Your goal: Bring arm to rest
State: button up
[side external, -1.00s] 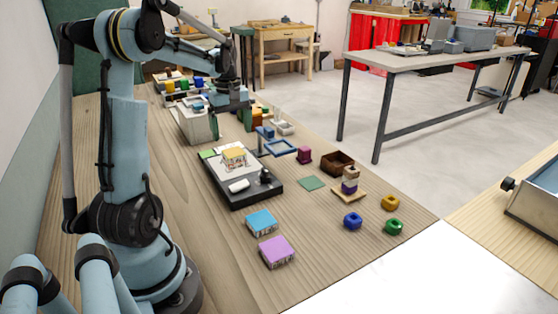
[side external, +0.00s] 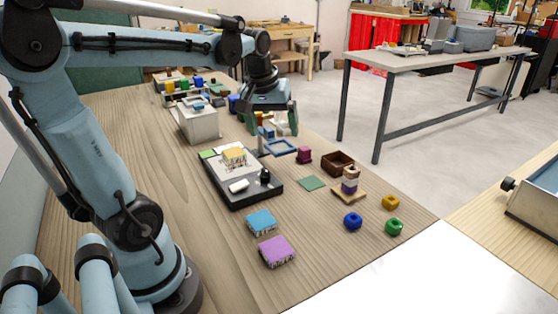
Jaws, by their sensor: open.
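My gripper (side external: 270,126) is at the end of my arm, which reaches across the top left of the view. It hangs pointing down over the far part of the wooden table (side external: 165,215). Its fingers are apart, with no object seen held between them. It is right of a white box (side external: 198,124) and behind a blue square frame (side external: 280,147). How far it is above the small things beneath it I cannot tell.
A dark tray (side external: 240,196) with a white block stands mid-table. Blue (side external: 262,222) and purple (side external: 277,251) blocks lie in front. A brown open box (side external: 337,163), stacked blocks (side external: 350,183) and several coloured pieces stand right.

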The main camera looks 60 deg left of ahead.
jog(key=s+d+f+m+t, duration=0.1)
jog(key=d+f+m+t, duration=0.1)
jog(key=d+m, duration=0.2)
jog(key=s+d+f+m+t+h, duration=0.1)
jog(key=d+m, duration=0.4)
jog(key=d, duration=0.6)
jog(key=shift+s+d+f+t, duration=0.25)
jog(key=shift+s+f+t, duration=0.35)
jog(key=shift+s+f, duration=0.15)
jog(key=shift+o, duration=0.8)
jog(key=shift+r, duration=0.1)
jog(key=w+a+r+n+g, duration=0.3)
jog(key=w+a+r+n, duration=0.35)
jog(key=a, duration=0.35)
jog(key=w+a+r+n+g, duration=0.3)
jog(key=w+a+r+n, duration=0.3)
jog(key=a, duration=0.4)
jog(key=s+a+n+g, duration=0.1)
jog(key=s+a+n, duration=0.1)
jog(key=a+n, duration=0.45)
notch_tip(320, 180, down, 10)
jog(key=m, duration=0.1)
jog(key=shift+w+a, duration=0.25)
jog(key=shift+a, duration=0.2)
jog(key=shift+r, duration=0.25)
